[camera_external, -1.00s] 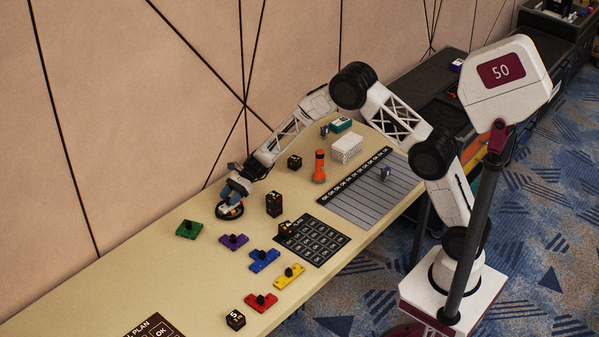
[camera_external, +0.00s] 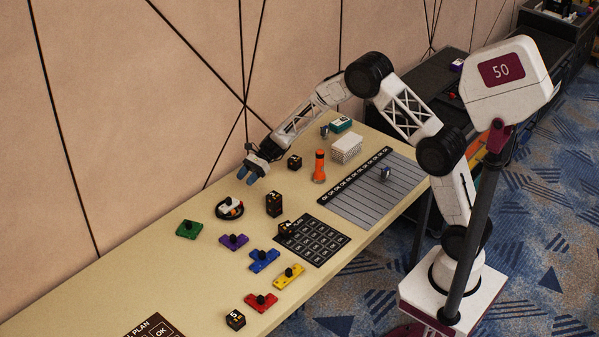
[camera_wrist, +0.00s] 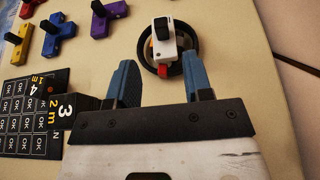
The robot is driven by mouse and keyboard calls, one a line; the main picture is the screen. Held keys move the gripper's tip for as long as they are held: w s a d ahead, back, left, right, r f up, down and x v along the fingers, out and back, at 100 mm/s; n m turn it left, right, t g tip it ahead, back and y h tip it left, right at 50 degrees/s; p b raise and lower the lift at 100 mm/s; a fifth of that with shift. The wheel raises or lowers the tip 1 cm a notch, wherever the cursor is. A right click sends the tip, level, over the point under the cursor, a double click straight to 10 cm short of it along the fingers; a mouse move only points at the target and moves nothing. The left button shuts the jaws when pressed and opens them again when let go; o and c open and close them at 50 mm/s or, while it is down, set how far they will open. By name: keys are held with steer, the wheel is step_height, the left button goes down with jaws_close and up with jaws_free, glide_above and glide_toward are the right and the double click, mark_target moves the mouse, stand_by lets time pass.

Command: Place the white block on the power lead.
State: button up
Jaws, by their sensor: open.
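The white block (camera_wrist: 168,44), with a black knob on top, lies on the coiled black power lead (camera_wrist: 194,58). The lead's ring shows around it, with a red part at the near side and an orange part at the left. In the external view the white block (camera_external: 229,204) sits over the ring of the power lead (camera_external: 231,217) near the wall side of the table. My gripper (camera_external: 254,180) is open and empty, up and to the right of the block. In the wrist view my gripper's blue fingers (camera_wrist: 161,82) are spread apart, clear of the block and lead.
Green (camera_external: 189,230), purple (camera_external: 234,242), blue (camera_external: 264,261), yellow (camera_external: 289,277) and red (camera_external: 261,302) knobbed blocks lie nearby. A tall dark numbered block (camera_external: 274,204), an orange flashlight (camera_external: 319,167) and a white box (camera_external: 346,149) stand to the right. The table's left part is mostly free.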

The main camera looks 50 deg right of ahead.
steer(key=shift+r, duration=0.1)
stand_by(0.7)
steer(key=s+d+r+n+g+h, duration=0.1)
steer(key=s+d+r+n+h, duration=0.3)
steer(key=s+r, duration=0.75)
steer(key=s+d+r+n+h, duration=0.2)
steer(key=s+d+r+n, duration=0.35)
steer(key=s+r, duration=0.6)
steer(key=s+d+r+n+t+h, duration=0.1)
steer(key=s+d, duration=0.3)
steer(key=s, duration=0.7)
steer(key=s+d+r+n+t+h, duration=0.1)
steer(key=s+d+n+h, duration=0.3)
steer(key=s, duration=0.7)
steer(key=s+d+r+n+t+h, duration=0.1)
steer(key=s+d, duration=0.5)
steer(key=s, duration=0.6)
steer(key=shift+r+n+t+h, duration=0.3)
steer(key=shift+r+n+h, duration=0.45)
steer(key=shift+n, duration=0.4)
